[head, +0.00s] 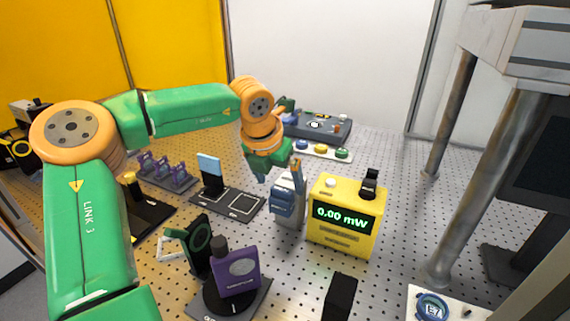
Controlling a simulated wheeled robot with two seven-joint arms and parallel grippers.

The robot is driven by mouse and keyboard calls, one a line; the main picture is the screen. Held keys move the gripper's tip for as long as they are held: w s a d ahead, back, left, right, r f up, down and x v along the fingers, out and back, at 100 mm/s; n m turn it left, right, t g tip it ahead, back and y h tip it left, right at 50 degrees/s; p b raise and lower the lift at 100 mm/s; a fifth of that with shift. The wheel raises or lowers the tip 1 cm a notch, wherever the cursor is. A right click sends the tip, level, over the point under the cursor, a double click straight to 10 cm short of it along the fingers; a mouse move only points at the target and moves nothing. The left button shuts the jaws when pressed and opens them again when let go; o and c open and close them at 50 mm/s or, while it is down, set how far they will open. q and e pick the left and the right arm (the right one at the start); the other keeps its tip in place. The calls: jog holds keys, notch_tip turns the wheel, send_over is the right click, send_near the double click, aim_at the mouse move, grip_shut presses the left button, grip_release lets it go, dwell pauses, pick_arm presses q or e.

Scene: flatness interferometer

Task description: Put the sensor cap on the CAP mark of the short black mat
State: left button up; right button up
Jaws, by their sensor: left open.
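My left gripper (268,172) points down in the middle of the head view, open, with nothing seen between its fingers. It is just left of and above a blue-grey device (284,200) with an upright orange-tipped part. A dark mat (252,212) with white square outlines lies left of that device, with a light blue plate standing at its back left. Its lettering is too small to read, so I cannot tell whether it is the CAP mat. I cannot pick out the sensor cap with certainty. My right gripper is not in view.
A yellow power meter (332,241) reading 0.00 mW stands right of the blue-grey device. A purple plate (238,271) on a round black mount stands in front. Purple holders (168,170) are at the left. Grey posts rise at the right; the perforated table between is mostly clear.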

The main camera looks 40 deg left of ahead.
aim_at(280, 191)
pick_arm(q)
notch_tip(280, 191, down, 2)
jog(key=shift+f+p, duration=0.25)
jog(key=shift+p, duration=0.15)
jog(key=shift+x, duration=1.1)
jog(key=shift+w+a+f, duration=0.1)
jog(key=shift+w+a, duration=0.05)
jog(key=shift+w, duration=0.2)
jog(key=shift+s, duration=0.15)
jog(key=c, duration=1.4)
jog(key=shift+r+p, duration=2)
jog(key=shift+r, duration=1.25)
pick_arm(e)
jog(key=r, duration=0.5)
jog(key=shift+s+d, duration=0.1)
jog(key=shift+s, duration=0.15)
